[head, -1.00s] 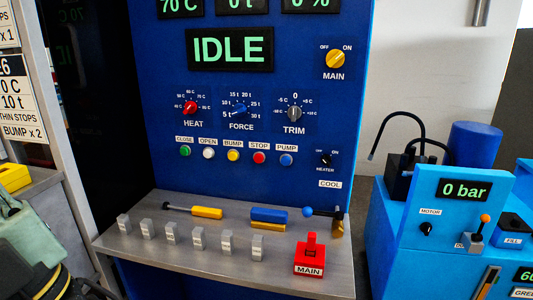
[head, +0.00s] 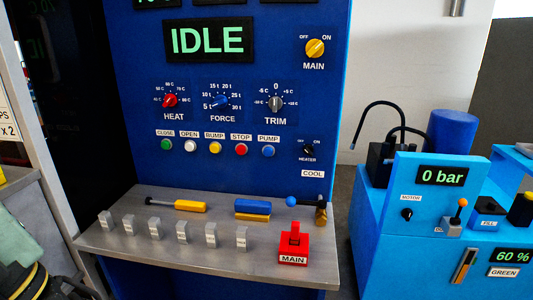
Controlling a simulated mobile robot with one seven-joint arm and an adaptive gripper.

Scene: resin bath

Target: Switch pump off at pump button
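The pump button (head: 268,151) is a small blue round button under a white PUMP label, at the right end of a row on the blue panel (head: 130,100). Nothing covers it. Whether it is pressed in or lit cannot be told. The panel display (head: 208,40) reads IDLE in green. My gripper is not clearly in view. A greenish-grey and black shape, with yellow, shows at the lower left edge, well away from the button.
A metal shelf (head: 170,262) juts out below the buttons. It holds several grey blocks, a yellow-handled tool (head: 190,206), a blue-and-yellow block (head: 252,207) and a red MAIN block (head: 294,244). A light-blue unit (head: 375,225) reading 0 bar stands at the right.

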